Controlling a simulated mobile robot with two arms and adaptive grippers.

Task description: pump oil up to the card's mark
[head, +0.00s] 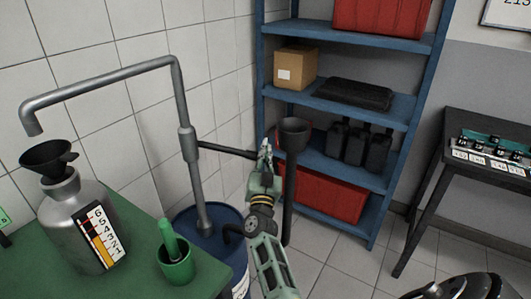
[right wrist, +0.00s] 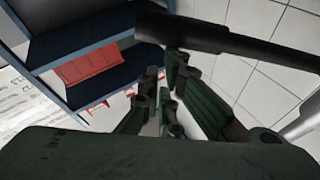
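A grey pump pipe (head: 183,110) stands in a blue drum (head: 205,240); its spout (head: 31,121) hangs above a black funnel (head: 45,155) in a silver can (head: 66,220). A card (head: 103,236) on the can shows a number scale and an amber strip; the oil level against its mark is too small to read. A dark pump lever (head: 228,149) runs right from the pipe. My right gripper (head: 266,150) is near the lever's far end. In the right wrist view its fingers (right wrist: 165,80) stand apart, with a dark bar beyond them; contact is unclear. My left gripper is unseen.
A green cup (head: 176,264) stands on the green table (head: 130,270). A dark post with a cup-shaped top (head: 294,130) stands right of my right gripper. A blue shelf (head: 345,104) is behind, a dark table (head: 470,128) at right. Floor between is mostly clear.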

